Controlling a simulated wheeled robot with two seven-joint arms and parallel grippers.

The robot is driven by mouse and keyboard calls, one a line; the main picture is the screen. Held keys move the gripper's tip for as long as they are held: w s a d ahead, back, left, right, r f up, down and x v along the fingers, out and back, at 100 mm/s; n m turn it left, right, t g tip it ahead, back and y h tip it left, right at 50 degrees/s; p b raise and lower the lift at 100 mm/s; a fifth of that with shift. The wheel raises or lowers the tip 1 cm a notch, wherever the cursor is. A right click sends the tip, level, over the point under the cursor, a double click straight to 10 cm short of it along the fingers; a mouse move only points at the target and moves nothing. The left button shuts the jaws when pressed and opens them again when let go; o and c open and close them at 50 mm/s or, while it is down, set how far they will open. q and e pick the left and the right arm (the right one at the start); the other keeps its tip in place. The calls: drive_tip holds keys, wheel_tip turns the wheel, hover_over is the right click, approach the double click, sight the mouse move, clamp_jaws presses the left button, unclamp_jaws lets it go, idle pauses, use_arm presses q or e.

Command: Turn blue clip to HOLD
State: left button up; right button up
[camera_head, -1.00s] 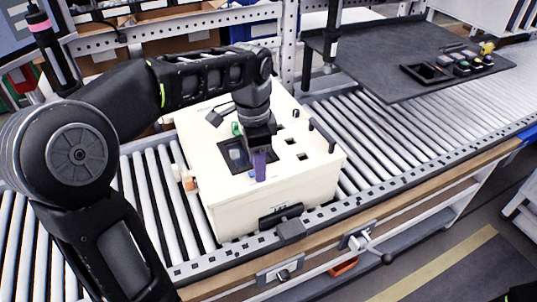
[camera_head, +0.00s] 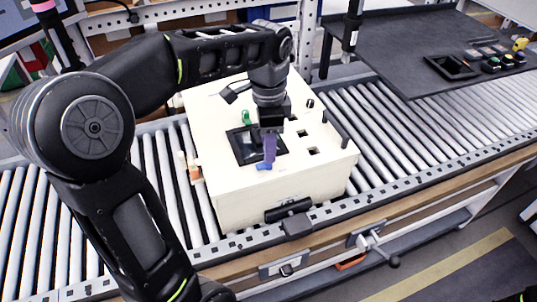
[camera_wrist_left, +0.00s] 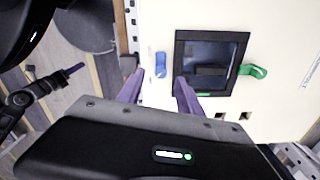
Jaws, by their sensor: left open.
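The blue clip (camera_head: 264,166) sits on the top of the cream box (camera_head: 240,205), at the near edge of a dark square window (camera_head: 243,150). It also shows in the left wrist view (camera_wrist_left: 160,65), just beyond and between my purple fingertips. My left gripper (camera_head: 270,150) points down over the box, its fingers close above the clip. In the left wrist view the left gripper (camera_wrist_left: 158,92) is open, with nothing between its fingers. A green clip (camera_head: 247,118) is at the opposite side of the window, also in the wrist view (camera_wrist_left: 253,71).
The box stands on a roller conveyor (camera_head: 390,125). Black posts and square holes are on its right side, and a small orange and white part (camera_head: 195,174) is at its left edge. A dark table (camera_head: 420,50) with a black tray (camera_head: 452,67) is at the back right.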

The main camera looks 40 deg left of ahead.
sight(264, 164)
use_arm(q)
drive_tip(key=shift+f, duration=2.3)
drive_tip(key=shift+c, duration=0.3)
